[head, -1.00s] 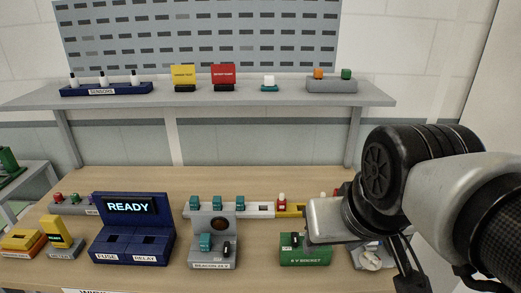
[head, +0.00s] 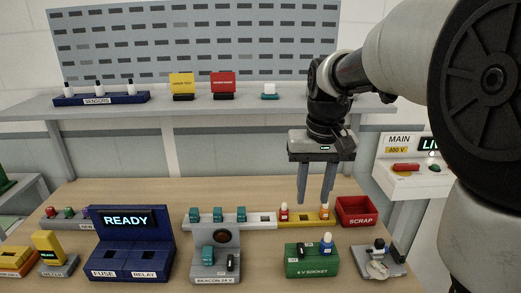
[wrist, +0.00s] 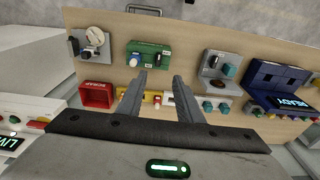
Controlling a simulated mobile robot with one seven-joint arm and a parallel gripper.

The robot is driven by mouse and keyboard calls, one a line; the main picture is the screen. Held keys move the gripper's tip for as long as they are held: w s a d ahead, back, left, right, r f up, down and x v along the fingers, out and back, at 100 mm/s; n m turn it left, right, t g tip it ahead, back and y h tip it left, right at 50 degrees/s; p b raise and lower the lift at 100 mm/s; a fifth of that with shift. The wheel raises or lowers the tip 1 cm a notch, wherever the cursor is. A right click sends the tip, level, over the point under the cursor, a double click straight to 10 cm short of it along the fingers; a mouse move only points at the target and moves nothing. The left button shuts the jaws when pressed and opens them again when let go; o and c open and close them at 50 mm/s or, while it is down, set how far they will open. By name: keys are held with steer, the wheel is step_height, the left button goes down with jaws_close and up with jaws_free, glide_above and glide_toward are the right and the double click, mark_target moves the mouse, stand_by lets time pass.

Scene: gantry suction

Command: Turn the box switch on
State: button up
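A green box (head: 312,268) labelled 6 V SOCKET stands on the bench; it also shows in the wrist view (wrist: 150,50). A blue bulb with a white top (head: 326,243) stands upright in it. A small black switch (head: 303,246) sits on its top to the left of the bulb; its position is too small to tell. A grey box labelled BEACON 24 V (head: 213,274) carries a teal block and a black switch (head: 230,262). My gripper (head: 315,198) hangs above the back of the bench, behind the green box. Its fingers are apart and empty.
A red SCRAP bin (head: 356,212) and a yellow rack (head: 306,220) with small bulbs stand below and beside my gripper. A grey fixture (head: 378,264) is at the right. A blue READY console (head: 130,250) is at the left. A shelf (head: 225,107) runs behind.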

steer(key=g, duration=0.1)
glide_above(301, 247)
step_height(301, 247, down, 4)
step_height(301, 247, down, 18)
steer(key=shift+w+r+b, duration=0.1)
steer(key=shift+b, duration=0.25)
jaws_close()
